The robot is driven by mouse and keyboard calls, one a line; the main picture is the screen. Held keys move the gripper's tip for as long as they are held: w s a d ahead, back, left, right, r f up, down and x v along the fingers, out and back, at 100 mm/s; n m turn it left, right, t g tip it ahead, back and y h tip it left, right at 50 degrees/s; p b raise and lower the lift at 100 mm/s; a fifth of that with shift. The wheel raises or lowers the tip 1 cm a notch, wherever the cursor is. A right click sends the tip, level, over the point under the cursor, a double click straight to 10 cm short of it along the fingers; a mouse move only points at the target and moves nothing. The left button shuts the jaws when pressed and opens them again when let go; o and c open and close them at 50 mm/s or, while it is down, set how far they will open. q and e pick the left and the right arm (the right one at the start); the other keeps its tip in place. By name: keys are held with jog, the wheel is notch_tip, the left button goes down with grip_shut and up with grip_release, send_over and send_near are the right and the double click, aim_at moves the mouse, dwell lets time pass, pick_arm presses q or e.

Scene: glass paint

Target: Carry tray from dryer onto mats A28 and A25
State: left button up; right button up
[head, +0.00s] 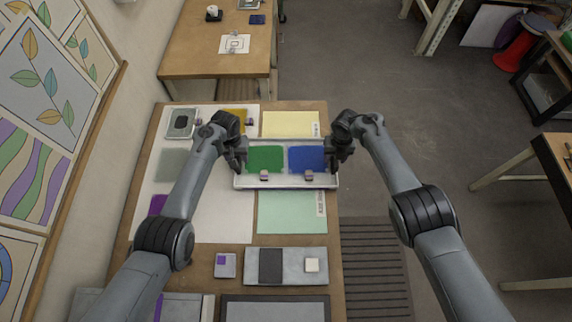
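The white tray (286,182) holds a green panel (266,159) and a blue panel (306,159) side by side, with a small light block in front of each. My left gripper (241,162) is at its left end and my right gripper (333,162) at its right end; both appear shut on it, though the fingertips are partly hidden. The tray reaches slightly past the table's right edge, so it appears raised. A yellow mat (288,124) lies behind it and a mint mat (291,212) in front. Their labels are too small to read.
The wooden table (334,262) also carries a large white sheet (214,220), a grey tray (181,123), a grey slab (286,266) and a small purple-marked block (225,265). A second table (215,62) stands behind. Glass designs hang on the left wall. Open floor lies to the right.

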jog(key=shift+r, duration=0.5)
pick_arm(q)
notch_tip(320, 180, up, 12)
pick_arm(e)
notch_tip(320, 180, up, 11)
dwell(0.8)
dwell(0.4)
